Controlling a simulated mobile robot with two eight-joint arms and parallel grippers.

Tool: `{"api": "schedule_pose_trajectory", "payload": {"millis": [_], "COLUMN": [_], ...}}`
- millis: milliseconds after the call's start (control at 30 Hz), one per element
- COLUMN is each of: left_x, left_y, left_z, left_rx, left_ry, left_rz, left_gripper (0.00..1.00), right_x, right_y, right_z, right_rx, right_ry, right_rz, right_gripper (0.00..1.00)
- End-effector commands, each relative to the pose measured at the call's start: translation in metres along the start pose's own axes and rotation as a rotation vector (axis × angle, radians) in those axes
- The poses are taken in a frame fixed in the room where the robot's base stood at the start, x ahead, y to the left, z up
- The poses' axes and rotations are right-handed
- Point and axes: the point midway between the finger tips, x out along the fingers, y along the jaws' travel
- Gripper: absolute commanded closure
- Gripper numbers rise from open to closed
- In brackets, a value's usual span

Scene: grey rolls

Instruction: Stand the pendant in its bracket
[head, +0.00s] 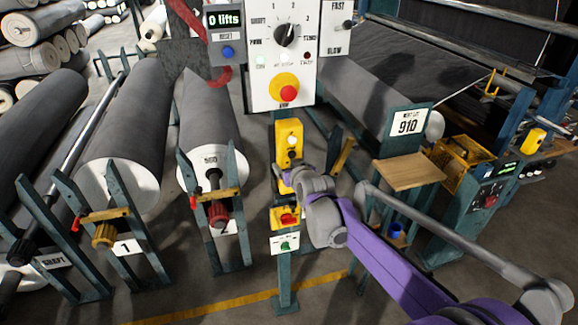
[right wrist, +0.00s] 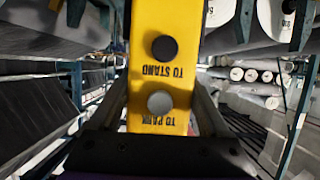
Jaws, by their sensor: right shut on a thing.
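The pendant (head: 289,143) is a yellow box with buttons, upright in front of the white control panel. In the right wrist view the pendant (right wrist: 162,75) fills the middle, with a dark and a grey button marked TO STAND and TO PARK. My right gripper (head: 287,181) is shut on its lower part, one jaw on each side. A teal post (head: 287,283) stands below, with a yellow fitting (head: 285,217) with a red part near its top; this may be the bracket. The pendant is above this fitting, apart from it. My left gripper is out of view.
The white control panel (head: 268,92) with a dial and red button is close behind the pendant. Big grey rolls (head: 128,130) on teal stands fill the left. A small wooden shelf (head: 408,174) is at the right. Floor around the post is clear.

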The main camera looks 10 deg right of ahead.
Motion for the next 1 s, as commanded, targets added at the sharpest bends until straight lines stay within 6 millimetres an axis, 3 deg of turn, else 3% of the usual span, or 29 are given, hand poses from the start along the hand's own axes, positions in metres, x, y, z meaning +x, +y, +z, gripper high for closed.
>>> {"api": "schedule_pose_trajectory", "payload": {"millis": [1000], "left_x": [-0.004], "left_y": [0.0], "left_z": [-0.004], "left_rx": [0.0], "left_ry": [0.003], "left_rz": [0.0], "left_gripper": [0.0], "right_x": [0.028], "right_y": [0.0], "right_z": [-0.013], "right_rx": [-0.001], "right_ry": [0.003], "right_rz": [0.0], "right_gripper": [1.0]}}
